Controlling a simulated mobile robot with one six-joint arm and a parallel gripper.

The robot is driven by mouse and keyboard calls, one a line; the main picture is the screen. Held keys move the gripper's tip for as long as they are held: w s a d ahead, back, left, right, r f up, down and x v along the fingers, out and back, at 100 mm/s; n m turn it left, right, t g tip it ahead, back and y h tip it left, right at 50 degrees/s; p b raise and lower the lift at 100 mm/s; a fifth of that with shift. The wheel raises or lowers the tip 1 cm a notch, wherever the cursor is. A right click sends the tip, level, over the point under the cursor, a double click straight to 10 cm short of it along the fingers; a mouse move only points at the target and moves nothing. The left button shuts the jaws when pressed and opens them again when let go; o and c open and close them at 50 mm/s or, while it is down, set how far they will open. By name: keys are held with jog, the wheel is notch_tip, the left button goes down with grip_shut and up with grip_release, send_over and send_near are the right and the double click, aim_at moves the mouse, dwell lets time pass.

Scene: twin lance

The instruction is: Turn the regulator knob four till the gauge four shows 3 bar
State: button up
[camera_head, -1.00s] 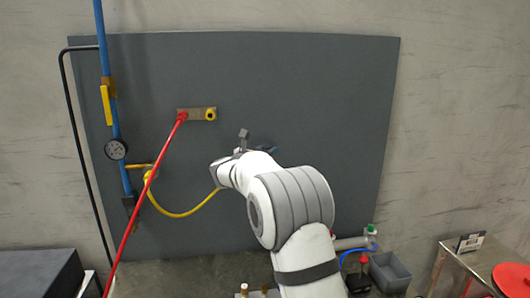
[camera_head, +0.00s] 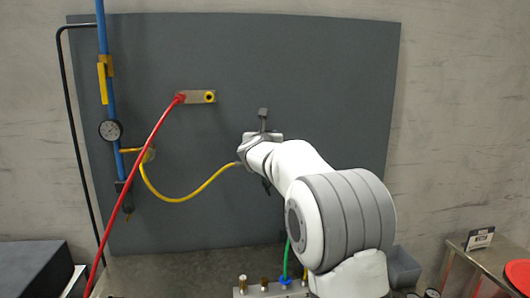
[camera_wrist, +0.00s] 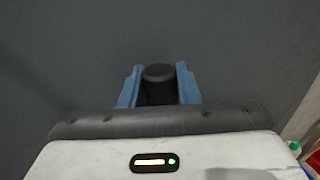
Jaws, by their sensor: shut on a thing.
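My gripper (camera_wrist: 159,88) shows in the wrist view with its two blue fingers shut on a dark cylindrical piece (camera_wrist: 158,72) with a round top. In the head view my gripper is mostly hidden by the wrist, in front of the grey panel. A yellow hose (camera_head: 190,196) runs from the blue pipe to my wrist; its end there is hidden. A round gauge (camera_head: 110,130) is on the blue pipe at the left, too small to read. Small dials (camera_head: 432,293) are cut off at the bottom right. I cannot tell which is gauge four, and I cannot identify regulator knob four.
A red bar or hose (camera_head: 135,190) slants from a wall plate (camera_head: 203,97) to the lower left. A metal block (camera_head: 262,289) with brass fittings and green and yellow hoses stands at the bottom. A grey bin (camera_head: 405,268) and side table (camera_head: 480,258) are at the right.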

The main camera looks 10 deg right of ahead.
jog(key=n+y+b, duration=0.1)
jog(key=y+b, duration=0.1)
jog(key=n+y+b, duration=0.1)
jog(key=b, duration=0.2)
jog(key=n+y+b, duration=0.1)
jog(key=y+b, duration=0.1)
jog(key=b, duration=0.1)
jog(key=shift+d+f+n+t+y, duration=0.2)
jog(key=shift+f+n+t+y, duration=0.1)
jog(key=shift+f+t, duration=0.1)
jog(key=n+y+b, duration=0.1)
jog(key=y+b, duration=0.1)
jog(key=shift+r+n+y, duration=0.25)
jog(key=shift+n+y, duration=0.15)
jog(key=shift+a+r+n+g+y+b, duration=0.1)
jog(key=shift+n+g+y+b, duration=0.2)
jog(key=shift+n+y+b, duration=0.45)
jog(key=shift+y, duration=0.45)
jog(key=o, duration=1)
jog(key=shift+c, duration=0.2)
